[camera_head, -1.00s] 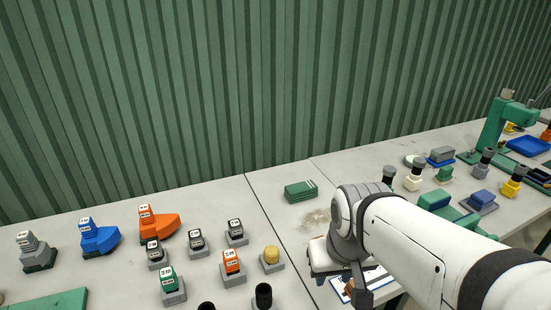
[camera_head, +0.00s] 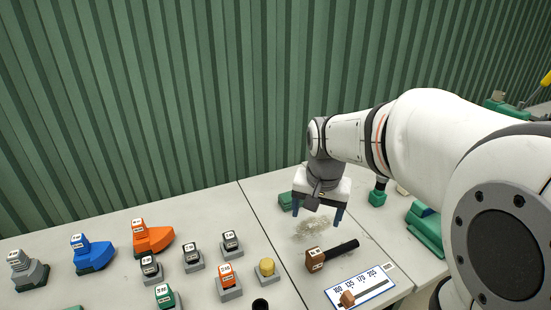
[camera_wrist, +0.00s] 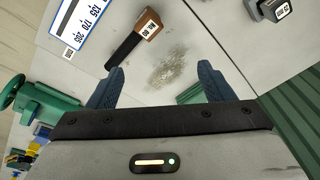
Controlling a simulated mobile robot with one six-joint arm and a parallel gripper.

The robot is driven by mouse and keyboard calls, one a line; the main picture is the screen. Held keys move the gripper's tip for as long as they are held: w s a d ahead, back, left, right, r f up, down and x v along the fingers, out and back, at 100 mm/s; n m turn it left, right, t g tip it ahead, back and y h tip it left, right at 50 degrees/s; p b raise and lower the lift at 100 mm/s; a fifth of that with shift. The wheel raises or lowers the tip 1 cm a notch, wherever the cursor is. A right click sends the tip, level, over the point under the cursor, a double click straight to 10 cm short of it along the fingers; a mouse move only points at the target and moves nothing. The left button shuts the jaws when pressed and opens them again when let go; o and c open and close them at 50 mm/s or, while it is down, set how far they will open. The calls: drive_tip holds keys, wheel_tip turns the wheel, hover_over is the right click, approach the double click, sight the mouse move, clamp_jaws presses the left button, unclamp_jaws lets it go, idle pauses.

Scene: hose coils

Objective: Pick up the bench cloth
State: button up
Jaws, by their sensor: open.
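The bench cloth (camera_head: 285,201) is a folded green pad lying on the grey bench near the wall. In the head view my gripper (camera_head: 317,212) hangs in front of it and hides its right part. In the wrist view a green piece of the cloth (camera_wrist: 189,95) shows between the fingers, close to the right finger, with its rest hidden by the gripper body. My gripper (camera_wrist: 161,70) is open and empty, its fingers pointing down above the bench, apart from the cloth.
A dusty smudge (camera_head: 312,225) marks the bench beside the cloth. In front lie a brown-headed tool with a black handle (camera_head: 343,249) and a white numbered card (camera_head: 374,287). Labelled blocks, including an orange one (camera_head: 154,239), stand at left. Green equipment (camera_wrist: 47,101) stands at the wrist view's left.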

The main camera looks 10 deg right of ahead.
drive_tip(key=w+f+m+p, duration=0.2)
drive_tip(key=w+m, duration=0.1)
drive_tip(key=w, duration=0.5)
drive_tip(key=w+f+m+g+p, duration=0.1)
drive_tip(key=w+f+m+p, duration=0.1)
drive_tip(key=w, duration=0.6)
drive_tip(key=w+f+m+p, duration=0.2)
drive_tip(key=w+f+m, duration=0.1)
drive_tip(key=w, duration=0.5)
drive_tip(key=shift+w+f+m+g, duration=0.35)
drive_tip(key=shift+m+g, duration=0.05)
drive_tip(key=shift+m, duration=0.4)
drive_tip(key=shift+w+f+p, duration=0.2)
drive_tip(key=shift+f+p, duration=0.1)
drive_tip(key=shift+f, duration=0.45)
drive_tip(key=f, duration=0.2)
drive_tip(key=f+p, duration=0.1)
drive_tip(key=f, duration=0.1)
drive_tip(key=f+p, duration=0.1)
drive_tip(key=f, duration=0.2)
drive_tip(key=shift+s, duration=0.25)
drive_tip(key=shift+r, duration=0.1)
drive_tip(key=shift+c, duration=0.4)
drive_tip(key=c, duration=1)
wheel_tip(320, 180, up, 10)
drive_tip(key=shift+b, duration=1.05)
